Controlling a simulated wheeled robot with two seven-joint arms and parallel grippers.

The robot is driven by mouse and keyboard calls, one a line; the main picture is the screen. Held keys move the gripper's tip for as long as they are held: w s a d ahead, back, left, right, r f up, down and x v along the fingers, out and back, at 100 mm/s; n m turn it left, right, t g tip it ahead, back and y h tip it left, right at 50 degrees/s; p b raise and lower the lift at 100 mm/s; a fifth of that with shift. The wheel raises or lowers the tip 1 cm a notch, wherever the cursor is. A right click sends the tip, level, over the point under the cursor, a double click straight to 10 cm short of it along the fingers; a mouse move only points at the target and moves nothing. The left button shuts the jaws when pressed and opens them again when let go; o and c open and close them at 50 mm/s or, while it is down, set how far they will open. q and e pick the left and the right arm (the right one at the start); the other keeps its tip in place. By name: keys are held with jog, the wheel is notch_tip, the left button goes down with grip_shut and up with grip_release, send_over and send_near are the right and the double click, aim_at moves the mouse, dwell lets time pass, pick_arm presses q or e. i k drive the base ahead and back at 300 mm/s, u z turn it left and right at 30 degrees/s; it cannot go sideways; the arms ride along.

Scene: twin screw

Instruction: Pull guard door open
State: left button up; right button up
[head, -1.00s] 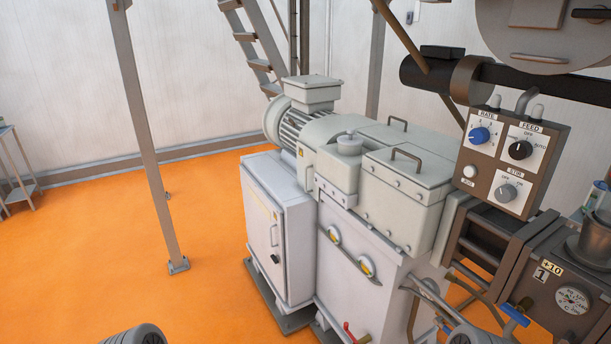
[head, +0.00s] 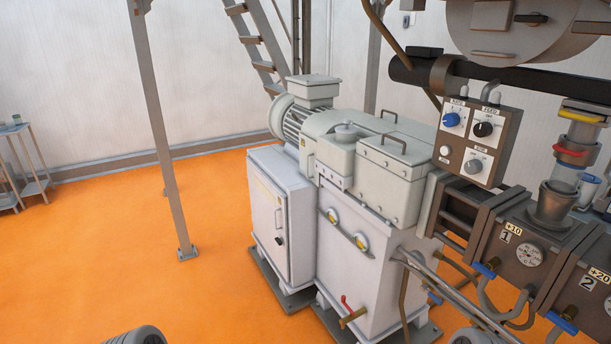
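I cannot make out for sure which part is the guard door. A dark frame with barred openings (head: 462,212) sits between the pale gearbox (head: 395,175) and the first barrel block (head: 530,247). The white cabinet (head: 282,215) at the left of the machine has a shut front door with a handle and a dark latch. Neither of my grippers shows. Only rounded grey parts, likely my arms, show at the bottom edge.
A control box (head: 473,138) with knobs hangs over the machine. Pipes and blue-handled valves (head: 484,270) stick out low at the right. A grey post (head: 163,140) stands at left, with a small side table (head: 32,170) beyond. Orange floor is clear at front left.

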aim_at(307, 147)
jog(key=u, duration=0.8)
jog(key=i, duration=0.75)
jog(key=u, duration=0.7)
jog(key=i, duration=1.8)
jog(key=z, duration=0.7)
